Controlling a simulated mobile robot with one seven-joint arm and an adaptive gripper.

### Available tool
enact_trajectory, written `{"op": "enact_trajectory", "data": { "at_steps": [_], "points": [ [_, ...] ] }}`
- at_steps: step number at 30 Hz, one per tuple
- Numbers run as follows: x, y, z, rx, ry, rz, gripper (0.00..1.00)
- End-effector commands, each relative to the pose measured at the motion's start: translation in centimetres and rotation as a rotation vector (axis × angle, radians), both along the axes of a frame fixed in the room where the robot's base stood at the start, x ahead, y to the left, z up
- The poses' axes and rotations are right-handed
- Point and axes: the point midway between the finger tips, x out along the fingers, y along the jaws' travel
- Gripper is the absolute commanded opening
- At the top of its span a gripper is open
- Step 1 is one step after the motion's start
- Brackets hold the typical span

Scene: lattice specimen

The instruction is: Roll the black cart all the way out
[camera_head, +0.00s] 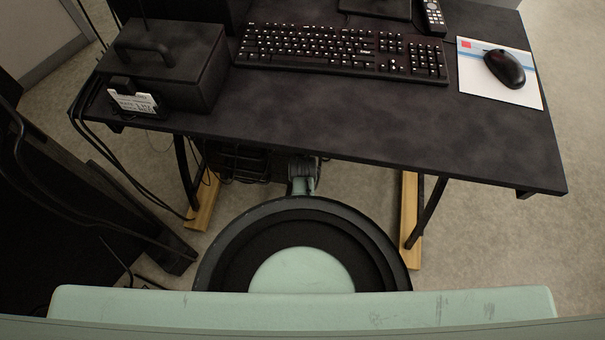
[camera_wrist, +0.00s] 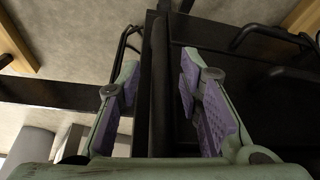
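The black cart (camera_head: 243,165) stands under the desk in the head view, between the desk's wooden feet, with most of it hidden by the desktop. My gripper (camera_head: 303,168) reaches under the desk's front edge at the cart's right side. In the wrist view the cart (camera_wrist: 225,75) fills the middle and right, with dark wire handles on it. My gripper (camera_wrist: 160,75) has its green fingers with purple pads spread apart. A long black upright bar or edge of the cart shows between them, with a visible gap to the left finger. Contact with the right finger is unclear.
The black desk (camera_head: 400,130) overhangs the cart. It carries a keyboard (camera_head: 340,52), a mouse (camera_head: 504,68) on a pad, a remote (camera_head: 433,17) and a dark box (camera_head: 170,65). Wooden feet (camera_head: 411,225) flank the cart. Cables hang at left. Carpet (camera_head: 490,250) at right is clear.

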Motion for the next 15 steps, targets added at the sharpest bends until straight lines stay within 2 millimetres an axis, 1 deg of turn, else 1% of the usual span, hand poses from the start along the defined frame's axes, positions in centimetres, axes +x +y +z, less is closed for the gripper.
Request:
{"op": "enact_trajectory", "data": {
  "at_steps": [2,6,13,15],
  "points": [
    [0.26,0.0,-0.73,0.0,0.002,0.0,0.33],
    [0.51,0.02,-1.23,0.0,0.0,0.0,0.33],
    [0.5,0.02,-1.26,0.0,0.0,0.0,0.33],
    [0.49,0.02,-1.27,0.0,0.0,0.0,0.29]
  ]
}}
